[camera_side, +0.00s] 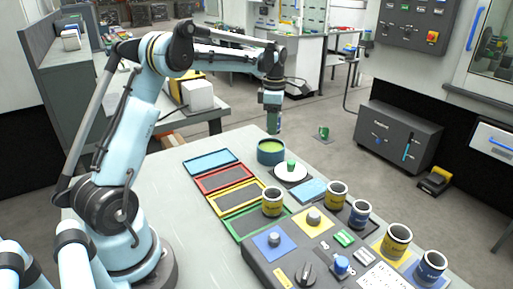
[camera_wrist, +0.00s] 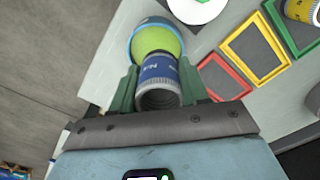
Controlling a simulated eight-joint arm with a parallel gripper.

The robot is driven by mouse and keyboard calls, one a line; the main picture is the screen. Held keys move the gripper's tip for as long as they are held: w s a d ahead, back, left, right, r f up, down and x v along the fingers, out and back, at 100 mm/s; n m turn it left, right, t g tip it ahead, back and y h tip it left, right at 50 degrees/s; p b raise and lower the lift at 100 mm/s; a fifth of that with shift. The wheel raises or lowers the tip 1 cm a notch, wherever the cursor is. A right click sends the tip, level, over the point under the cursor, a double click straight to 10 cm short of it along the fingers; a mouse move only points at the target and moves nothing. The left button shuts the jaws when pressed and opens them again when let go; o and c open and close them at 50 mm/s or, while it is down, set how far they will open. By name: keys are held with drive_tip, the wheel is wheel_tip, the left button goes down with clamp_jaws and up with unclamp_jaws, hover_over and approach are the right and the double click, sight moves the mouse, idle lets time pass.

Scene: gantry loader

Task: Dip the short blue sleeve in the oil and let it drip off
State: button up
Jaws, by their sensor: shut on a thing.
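My gripper (camera_side: 274,128) (camera_wrist: 158,78) is shut on a blue sleeve, with one green finger on each side. In the side view the fingers mostly hide the sleeve. The round teal oil pot (camera_side: 271,158) (camera_wrist: 134,50) holds yellow-green oil (camera_side: 270,146) (camera_wrist: 156,38). In the side view my fingers are above the pot, with a small gap to its rim. In the wrist view the sleeve's far end overlaps the oil; I cannot tell whether they touch.
A white plate (camera_side: 281,174) bearing a green piece (camera_side: 291,164) stands right beside the pot. Blue (camera_side: 193,165), red (camera_side: 205,186), yellow and green framed trays line the table. Several yellow and blue sleeves, including one yellow sleeve (camera_side: 272,203), stand around the grey panel (camera_side: 262,262) in front.

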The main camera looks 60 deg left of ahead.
drive_tip(key=shift+a+f, duration=0.15)
drive_tip(key=shift+f, duration=1.35)
drive_tip(key=shift+a+f, duration=0.2)
drive_tip(key=shift+f, duration=1.3)
drive_tip(key=shift+a+f, duration=0.15)
drive_tip(key=shift+f, duration=1.35)
drive_tip(key=shift+r, duration=2.75)
idle(0.8)
